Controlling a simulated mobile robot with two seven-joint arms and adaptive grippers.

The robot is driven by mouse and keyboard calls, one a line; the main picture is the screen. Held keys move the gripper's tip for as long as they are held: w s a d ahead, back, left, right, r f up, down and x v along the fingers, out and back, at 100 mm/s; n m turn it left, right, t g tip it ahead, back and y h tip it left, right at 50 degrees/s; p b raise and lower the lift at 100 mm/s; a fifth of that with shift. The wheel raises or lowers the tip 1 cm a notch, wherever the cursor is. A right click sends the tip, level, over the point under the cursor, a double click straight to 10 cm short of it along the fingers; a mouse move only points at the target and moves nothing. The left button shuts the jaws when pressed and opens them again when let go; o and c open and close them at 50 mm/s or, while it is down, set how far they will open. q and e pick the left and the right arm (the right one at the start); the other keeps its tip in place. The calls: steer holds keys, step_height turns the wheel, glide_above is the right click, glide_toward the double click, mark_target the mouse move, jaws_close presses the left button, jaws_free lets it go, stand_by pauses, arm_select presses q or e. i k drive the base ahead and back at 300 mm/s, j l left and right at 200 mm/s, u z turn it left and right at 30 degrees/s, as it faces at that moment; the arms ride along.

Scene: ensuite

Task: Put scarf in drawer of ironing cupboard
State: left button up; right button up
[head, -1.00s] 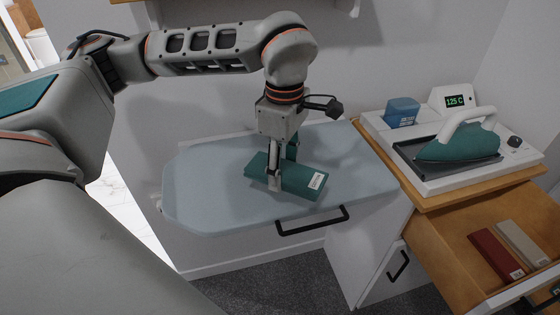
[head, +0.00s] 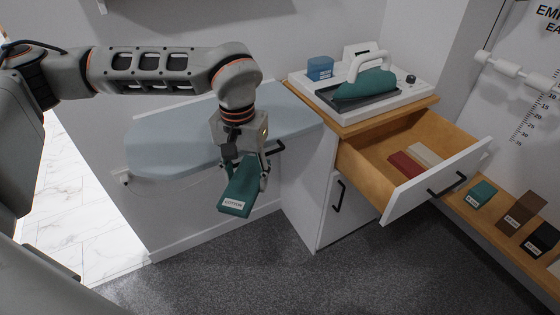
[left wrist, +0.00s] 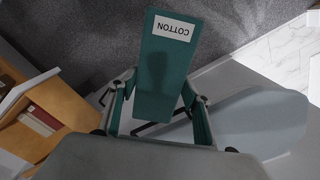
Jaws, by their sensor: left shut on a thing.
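The scarf (head: 240,190) is a folded teal bundle with a white "COTTON" label. My left gripper (head: 246,178) is shut on it and holds it in the air in front of the ironing board, tilted downward. In the left wrist view the scarf (left wrist: 163,75) sits between the two fingers, label at the far end. The ironing cupboard's drawer (head: 436,187) is pulled open, to the right of the gripper and apart from it. In it lie a red folded item (head: 406,165) and a beige one (head: 426,154). My right gripper is not in view.
The pale blue ironing board (head: 165,145) is folded out behind the gripper. An iron (head: 364,84) on a white station and a blue box (head: 320,68) stand on the cupboard top. A low shelf at right holds several folded items, one teal (head: 481,194). The grey floor in front is clear.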

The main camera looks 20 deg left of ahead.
mark_target(387, 175)
steer(key=i+l, duration=0.65)
steer(key=i, duration=0.2)
steer(key=i+l+z, duration=0.1)
steer(key=i+l, duration=0.15)
steer(key=i, duration=0.25)
